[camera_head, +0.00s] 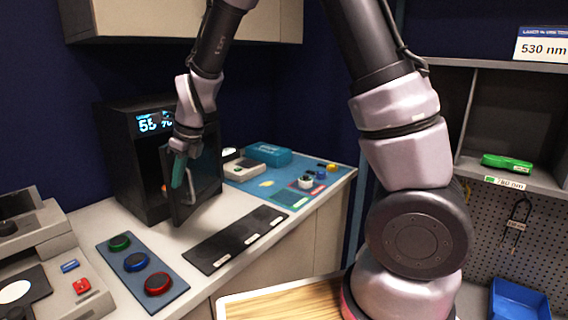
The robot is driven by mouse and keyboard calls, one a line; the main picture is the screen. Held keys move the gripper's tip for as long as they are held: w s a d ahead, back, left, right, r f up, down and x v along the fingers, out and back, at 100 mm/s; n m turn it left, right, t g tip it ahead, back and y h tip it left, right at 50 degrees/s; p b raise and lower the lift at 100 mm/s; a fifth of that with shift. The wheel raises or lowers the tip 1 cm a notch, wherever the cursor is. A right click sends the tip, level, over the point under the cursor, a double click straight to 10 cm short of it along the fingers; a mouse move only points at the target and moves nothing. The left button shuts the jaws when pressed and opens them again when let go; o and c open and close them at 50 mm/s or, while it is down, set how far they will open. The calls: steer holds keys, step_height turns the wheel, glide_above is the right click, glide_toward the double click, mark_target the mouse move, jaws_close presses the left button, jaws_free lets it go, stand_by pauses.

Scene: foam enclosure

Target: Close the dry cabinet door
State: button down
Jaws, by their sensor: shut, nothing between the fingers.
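The dry cabinet (128,165) is a black box with a lit display on its upper front, standing on the counter against the back wall. Its dark framed door (205,187) stands partly open, swung out toward the front over the counter. My gripper (178,184) is shut and empty, with its greenish fingertips pointing down at the door's left, free-edge side. I cannot tell whether the fingers touch the door.
A dark labelled mat (235,240) and a blue tray with green, blue and red round pieces (136,262) lie in front of the cabinet. A teal case (268,154) and a blue mat with small items (300,188) are to the right. Grey equipment (40,250) stands left.

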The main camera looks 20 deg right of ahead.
steer(key=w+a, duration=0.5)
steer(key=a, duration=0.2)
steer(key=shift+m, duration=0.3)
